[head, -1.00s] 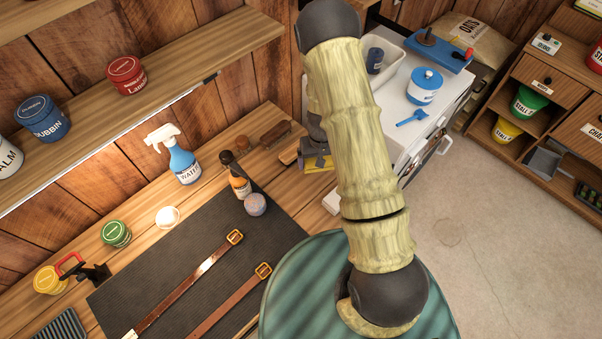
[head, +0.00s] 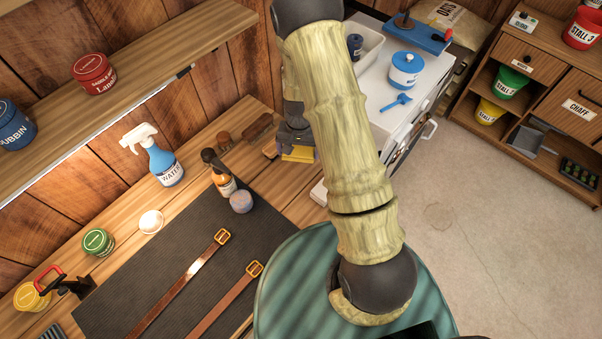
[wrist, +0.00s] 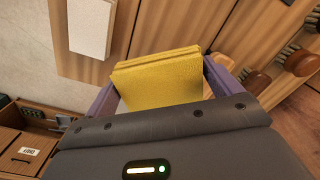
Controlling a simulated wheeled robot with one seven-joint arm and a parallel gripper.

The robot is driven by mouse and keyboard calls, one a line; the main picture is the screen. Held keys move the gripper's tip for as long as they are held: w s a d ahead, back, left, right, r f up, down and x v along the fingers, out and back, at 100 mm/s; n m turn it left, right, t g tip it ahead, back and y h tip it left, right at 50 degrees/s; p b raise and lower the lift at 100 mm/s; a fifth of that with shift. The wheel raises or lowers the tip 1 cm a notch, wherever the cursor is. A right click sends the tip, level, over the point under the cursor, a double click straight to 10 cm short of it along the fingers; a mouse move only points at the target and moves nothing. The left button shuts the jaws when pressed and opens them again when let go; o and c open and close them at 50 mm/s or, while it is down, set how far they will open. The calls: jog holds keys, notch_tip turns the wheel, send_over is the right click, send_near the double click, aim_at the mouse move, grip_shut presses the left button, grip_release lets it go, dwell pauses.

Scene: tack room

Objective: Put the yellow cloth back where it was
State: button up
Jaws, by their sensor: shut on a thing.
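The yellow cloth (head: 298,154) is a folded, thick pad, held at the right end of the wooden bench (head: 290,190) in the head view. My gripper (head: 297,145) is shut on it from above, and my arm covers part of this area. In the wrist view the cloth (wrist: 158,80) sits between the two purple-grey fingers, its flat face showing. I cannot tell whether it touches the bench top.
Brushes (head: 258,126) lie just left of the gripper. A small white block (head: 320,192) lies nearby on the bench edge. A white cabinet (head: 385,118) stands right.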

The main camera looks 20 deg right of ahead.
jog(key=m+b, duration=0.1)
jog(key=m, duration=0.1)
jog(key=m+b, duration=0.1)
jog(key=m, duration=0.1)
jog(key=shift+s+r+m+b, duration=0.1)
jog(key=shift+s+m+b, duration=0.1)
jog(key=shift+m+b, duration=0.15)
jog(key=shift+d+r+m+b, duration=0.1)
jog(key=shift+r+m+b, duration=0.15)
jog(key=shift+m, duration=0.3)
jog(key=shift+d+r+m+b, duration=0.1)
jog(key=shift+m+b, duration=0.15)
jog(key=shift+m, duration=0.25)
jog(key=p, duration=0.2)
send_over(300, 172)
jog(key=shift+f, duration=2.95)
jog(key=shift+f, duration=0.55)
notch_tip(300, 172, down, 3)
jog(key=shift+w+r+p, duration=0.1)
jog(key=shift+p, duration=0.35)
jog(key=shift+f, duration=0.2)
jog(key=shift+r, duration=0.1)
